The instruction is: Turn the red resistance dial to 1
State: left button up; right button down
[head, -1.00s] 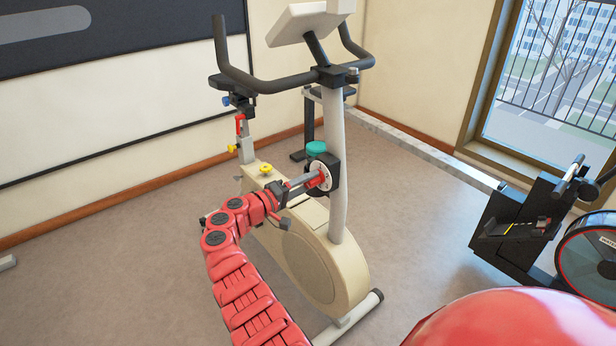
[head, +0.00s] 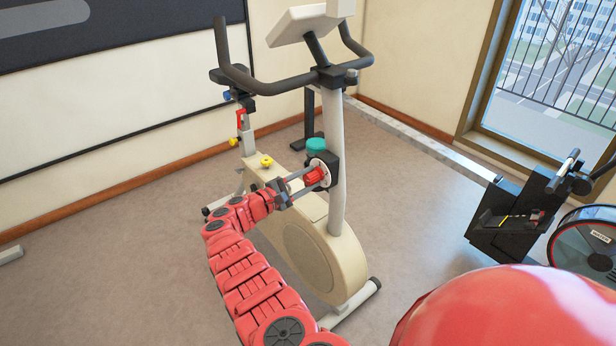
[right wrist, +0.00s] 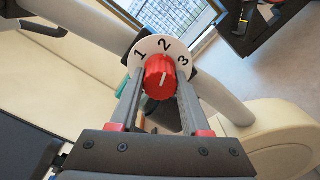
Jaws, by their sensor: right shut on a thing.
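The red dial (head: 315,176) is a ridged knob on a white round plate on the exercise bike's upright post. In the right wrist view the red dial (right wrist: 160,77) has a white pointer line. The line points up, about at the 2 on the white plate (right wrist: 146,48), with 1 to its left and 3 to its right. My right gripper (head: 307,180) is shut on the dial, one finger on each side. In the right wrist view the fingers of my right gripper (right wrist: 160,88) flank the knob. My left gripper is out of view.
The exercise bike (head: 338,262) has black handlebars (head: 262,84) above the dial and a yellow knob (head: 266,161) left of it. A rowing machine (head: 510,222) stands at the right. Floor is open at the left.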

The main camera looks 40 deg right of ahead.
jog(key=shift+n, duration=0.6)
jog(key=shift+a+f, duration=0.1)
jog(key=shift+c, duration=1.9)
grip_release()
jog(key=shift+a+p, duration=0.3)
jog(key=shift+a, duration=0.05)
jog(key=s+a+b, duration=0.1)
jog(key=a, duration=1.5)
jog(key=shift+s+a, duration=0.15)
jog(key=shift+a, duration=0.15)
